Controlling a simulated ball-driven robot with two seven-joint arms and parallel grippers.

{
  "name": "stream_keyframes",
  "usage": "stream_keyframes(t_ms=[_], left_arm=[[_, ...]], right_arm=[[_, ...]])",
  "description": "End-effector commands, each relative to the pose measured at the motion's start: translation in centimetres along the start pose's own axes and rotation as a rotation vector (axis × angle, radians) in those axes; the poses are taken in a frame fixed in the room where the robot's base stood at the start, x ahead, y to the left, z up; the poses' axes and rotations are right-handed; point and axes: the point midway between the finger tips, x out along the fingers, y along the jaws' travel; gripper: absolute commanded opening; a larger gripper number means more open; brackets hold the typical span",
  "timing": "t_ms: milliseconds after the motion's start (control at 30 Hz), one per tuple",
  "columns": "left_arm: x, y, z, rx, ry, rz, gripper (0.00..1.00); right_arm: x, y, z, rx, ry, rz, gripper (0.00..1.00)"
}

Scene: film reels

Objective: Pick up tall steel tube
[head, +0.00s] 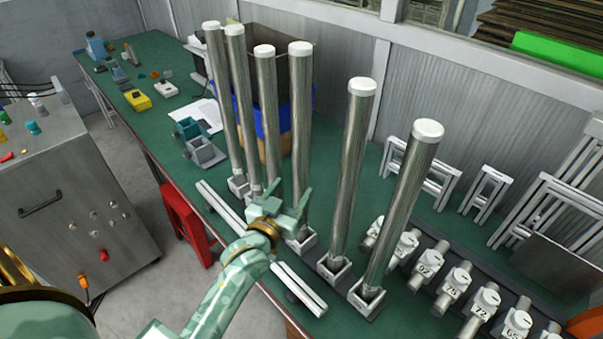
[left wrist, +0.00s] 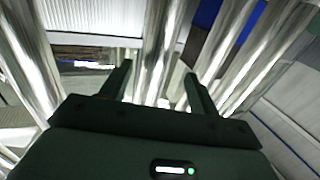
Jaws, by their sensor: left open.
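Several tall steel tubes with white caps stand upright in a row on the green bench, each in a small grey base block. The nearest is the right tube (head: 405,200); left of it stand another tube (head: 350,180) and a tube (head: 300,120) whose lower part is close behind my gripper. Farther left is a tube (head: 268,110) partly hidden by my gripper. My left gripper (head: 290,201) is open at the lower part of these middle tubes. In the left wrist view, a shiny tube (left wrist: 158,45) shows ahead between the open fingers (left wrist: 160,82); I cannot tell contact.
A row of numbered clamps (head: 455,285) lies right of the tubes. White frames (head: 487,190) lean at the wall. A blue bin (head: 262,122) is behind the tubes. A red stool (head: 186,222) and grey control cabinet (head: 75,190) stand left. Neighbouring tubes leave narrow gaps.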

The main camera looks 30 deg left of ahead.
Motion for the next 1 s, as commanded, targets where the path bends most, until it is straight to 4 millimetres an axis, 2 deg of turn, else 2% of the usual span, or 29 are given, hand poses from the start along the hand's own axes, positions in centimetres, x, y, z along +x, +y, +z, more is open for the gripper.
stream_keyframes(t_ms=[167, 400, 500, 733, 767, 967, 1000], left_arm=[[1.4, 0.1, 0.0, 0.000, 0.000, 0.000, 0.61], [5.2, 0.8, 0.4, 0.000, 0.000, 0.000, 0.61], [6.1, 0.8, 0.4, 0.001, -0.001, 0.001, 0.61], [6.2, 0.7, 0.3, 0.001, -0.002, 0.001, 0.61], [6.2, 0.7, 0.3, 0.001, -0.002, 0.001, 0.56], [6.2, 0.7, 0.3, 0.001, -0.001, 0.001, 0.00], [6.3, 0.7, 0.1, 0.000, 0.003, 0.001, 0.00]], right_arm=[[0.3, -0.4, -0.2, 0.001, 0.003, -0.005, 0.00], [1.1, -0.7, -0.1, 0.002, 0.001, -0.009, 0.00], [1.2, -0.6, -0.1, 0.002, 0.001, -0.009, 0.00], [1.2, -0.5, -0.2, 0.002, 0.002, -0.007, 0.00], [1.2, -0.5, -0.2, 0.002, 0.002, -0.007, 0.00], [1.2, -0.2, -0.1, 0.001, 0.001, -0.003, 0.00], [1.2, -0.2, -0.1, 0.001, 0.001, -0.002, 0.00]])
